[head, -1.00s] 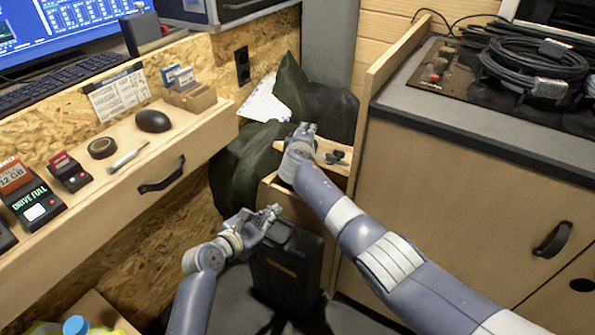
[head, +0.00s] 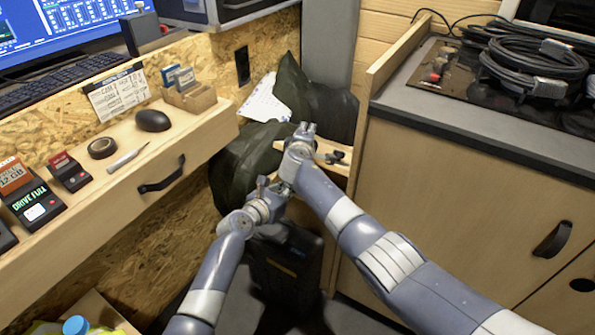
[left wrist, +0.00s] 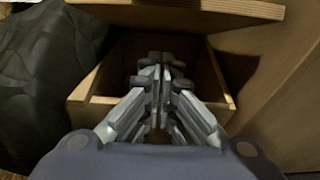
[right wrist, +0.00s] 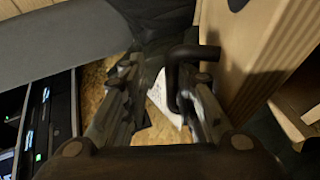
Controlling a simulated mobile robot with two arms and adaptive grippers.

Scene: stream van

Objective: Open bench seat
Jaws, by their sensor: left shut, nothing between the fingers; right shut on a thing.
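The bench seat lid (head: 345,169) is pale wood with a black handle (head: 335,157), in the middle of the head view. It is raised: the left wrist view shows the lid's edge (left wrist: 210,7) above the open wooden box (left wrist: 85,100). My right gripper (head: 304,130) is at the lid. In the right wrist view the black handle (right wrist: 190,53) stands between its fingers, beside the lid (right wrist: 262,48). My left gripper (head: 268,184) is shut and empty; its fingertips (left wrist: 162,62) are at the box opening, below the lid. The box's inside is dark.
Dark green fabric (head: 243,160) lies left of the bench. A black case (head: 285,265) stands on the floor in front. A wooden cabinet (head: 465,205) is close on the right, and a drawer desk (head: 205,148) on the left.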

